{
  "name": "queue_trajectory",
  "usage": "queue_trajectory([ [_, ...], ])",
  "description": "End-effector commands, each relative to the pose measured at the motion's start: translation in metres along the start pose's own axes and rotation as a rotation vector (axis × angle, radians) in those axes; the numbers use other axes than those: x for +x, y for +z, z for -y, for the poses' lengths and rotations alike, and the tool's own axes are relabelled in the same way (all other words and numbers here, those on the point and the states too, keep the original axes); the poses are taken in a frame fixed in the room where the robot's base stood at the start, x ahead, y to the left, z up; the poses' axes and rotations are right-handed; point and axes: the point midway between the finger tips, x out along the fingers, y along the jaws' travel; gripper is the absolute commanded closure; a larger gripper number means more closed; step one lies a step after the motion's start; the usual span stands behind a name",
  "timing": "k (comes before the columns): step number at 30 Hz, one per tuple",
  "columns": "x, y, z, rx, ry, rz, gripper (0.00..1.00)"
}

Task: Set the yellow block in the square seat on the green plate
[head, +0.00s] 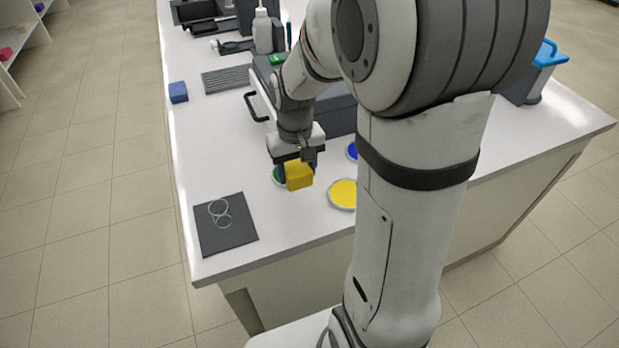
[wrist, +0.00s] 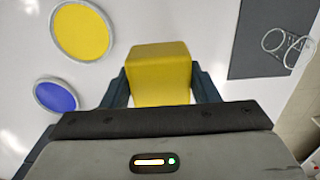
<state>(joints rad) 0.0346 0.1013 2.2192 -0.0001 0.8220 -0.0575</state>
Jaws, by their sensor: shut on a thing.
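My gripper (head: 296,165) is shut on the yellow block (head: 299,175) and holds it in front of the green plate (head: 279,175), which is mostly hidden behind the block in the head view. In the wrist view the yellow block (wrist: 158,72) sits between the two dark fingers of my gripper (wrist: 160,90). The green plate is not visible in the wrist view. The square seat cannot be made out in either view. I cannot tell how high the block is above the table.
A yellow round plate (head: 343,194) and a partly hidden blue plate (head: 352,151) lie nearby. A dark mat (head: 237,238) with clear rings is at the front left. A dark box with a handle (head: 252,107) is behind my gripper.

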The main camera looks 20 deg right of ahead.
Motion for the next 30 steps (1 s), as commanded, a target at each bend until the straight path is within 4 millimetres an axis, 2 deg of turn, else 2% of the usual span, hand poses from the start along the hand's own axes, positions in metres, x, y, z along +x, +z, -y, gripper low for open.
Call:
queue_trajectory([
  [3, 0.022, 0.001, 0.001, -0.003, 0.000, 0.005, 0.73],
  [8, 0.037, 0.000, 0.002, -0.005, 0.000, 0.001, 0.73],
  [15, 0.069, 0.000, 0.002, -0.006, 0.000, 0.003, 0.73],
  [28, 0.078, -0.001, 0.003, -0.007, 0.000, -0.001, 0.73],
  [29, 0.076, -0.001, 0.003, -0.007, 0.000, -0.001, 0.43],
  [30, 0.076, 0.000, 0.003, -0.007, 0.000, -0.001, 0.40],
])
